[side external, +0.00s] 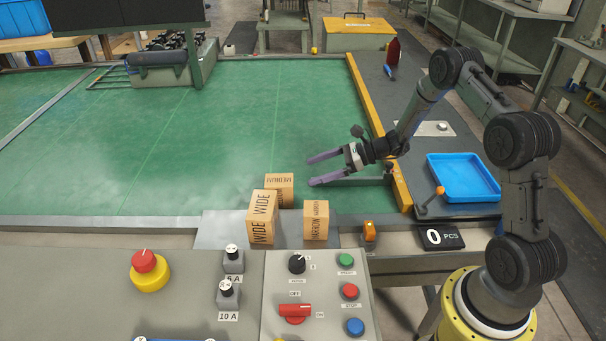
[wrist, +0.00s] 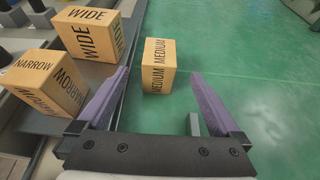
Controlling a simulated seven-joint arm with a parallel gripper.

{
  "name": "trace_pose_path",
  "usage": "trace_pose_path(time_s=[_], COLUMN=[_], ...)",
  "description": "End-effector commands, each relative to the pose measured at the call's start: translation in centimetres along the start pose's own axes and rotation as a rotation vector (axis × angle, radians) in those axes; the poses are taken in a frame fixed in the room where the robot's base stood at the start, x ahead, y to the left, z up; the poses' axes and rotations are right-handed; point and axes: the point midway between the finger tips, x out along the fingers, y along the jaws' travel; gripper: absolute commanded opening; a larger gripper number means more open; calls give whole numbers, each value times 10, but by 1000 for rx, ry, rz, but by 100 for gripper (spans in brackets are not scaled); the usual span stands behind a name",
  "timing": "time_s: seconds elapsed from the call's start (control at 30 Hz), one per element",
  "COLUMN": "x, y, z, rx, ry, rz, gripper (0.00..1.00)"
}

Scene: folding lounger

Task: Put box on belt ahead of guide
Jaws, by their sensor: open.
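Three tan boxes show. The box marked MEDIUM (side external: 280,187) sits upright on the green belt (side external: 230,120) near its front edge. The boxes marked WIDE (side external: 262,216) and NARROW (side external: 316,221) stand on a grey plate (side external: 222,228) in front of the belt. My gripper (side external: 312,171) is open and empty, low over the belt, to the right of the MEDIUM box. In the wrist view the MEDIUM box (wrist: 158,66) appears ahead, between the purple fingertips. A grey bar (side external: 360,182), possibly the guide, extends from the yellow side rail (side external: 375,125) beneath my gripper.
A control panel (side external: 310,290) with knobs and buttons lies in front. A blue tray (side external: 462,177) and a counter (side external: 441,237) reading 0 PCS are at the right. A roller unit (side external: 160,65) stands at the back left. The middle of the belt is clear.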

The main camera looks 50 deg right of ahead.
Motion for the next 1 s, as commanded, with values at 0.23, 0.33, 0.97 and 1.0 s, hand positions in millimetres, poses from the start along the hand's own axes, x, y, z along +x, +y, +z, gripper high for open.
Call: trace_pose_path(time_s=[0.23,0.33,0.97,1.0], x=[-8,-8,-138,-151], y=[1,9,252,263], z=[1,14,156,156], rx=[-2,-55,-1506,-1609], ry=[0,13,414,447], rz=[3,31,669,698], gripper=[100,100,100,100])
